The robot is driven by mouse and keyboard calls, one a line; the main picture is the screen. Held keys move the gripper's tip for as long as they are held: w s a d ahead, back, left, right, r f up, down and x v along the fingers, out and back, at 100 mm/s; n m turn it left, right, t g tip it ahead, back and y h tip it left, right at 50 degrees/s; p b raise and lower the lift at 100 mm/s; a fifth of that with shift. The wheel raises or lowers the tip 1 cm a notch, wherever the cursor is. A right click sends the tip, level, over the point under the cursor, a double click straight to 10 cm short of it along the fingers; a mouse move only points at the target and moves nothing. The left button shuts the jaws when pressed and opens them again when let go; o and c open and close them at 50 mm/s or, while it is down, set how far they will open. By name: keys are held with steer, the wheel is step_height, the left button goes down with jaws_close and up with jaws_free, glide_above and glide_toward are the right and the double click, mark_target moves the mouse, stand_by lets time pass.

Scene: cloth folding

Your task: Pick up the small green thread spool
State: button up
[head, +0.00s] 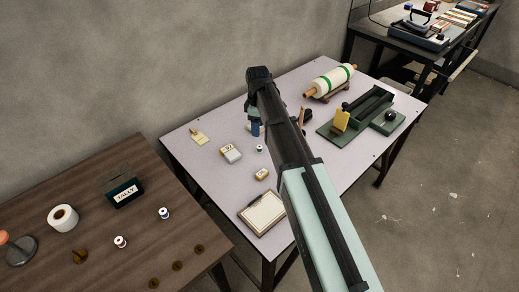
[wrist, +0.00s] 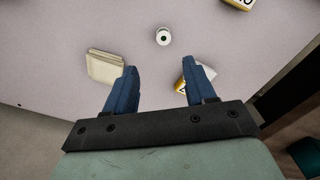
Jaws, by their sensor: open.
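A small spool (head: 259,148) with a white end and a dark core stands upright on the pale table (head: 190,150), close to my gripper (head: 255,130). Its green colour is hard to make out at this size. In the wrist view the spool (wrist: 163,36) stands past my gripper's fingertips (wrist: 160,68), roughly centred between the two blue fingers and apart from them. My gripper is open, with nothing between the fingers. In the head view my arm hides part of the table and most of the fingers.
A framed pad (head: 263,213) lies at the front edge. A green press (head: 366,112) and a roll (head: 331,82) stand right. Red (head: 120,241) and blue (head: 164,213) spools stand on the brown table.

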glide_above(259, 146)
steer(key=f, duration=0.4)
steer(key=shift+w+a+f, duration=0.15)
steer(key=shift+w+f, duration=0.1)
steer(key=shift+s+f, duration=0.2)
steer(key=shift+f, duration=0.3)
steer(key=shift+s+d+f, duration=0.15)
steer(key=shift+d+f, duration=0.05)
steer(key=shift+f, duration=0.85)
steer(key=shift+s+d+f, duration=0.1)
steer(key=shift+d+f, duration=0.05)
steer(key=shift+f, duration=0.9)
steer(key=shift+c, duration=0.5)
jaws_close()
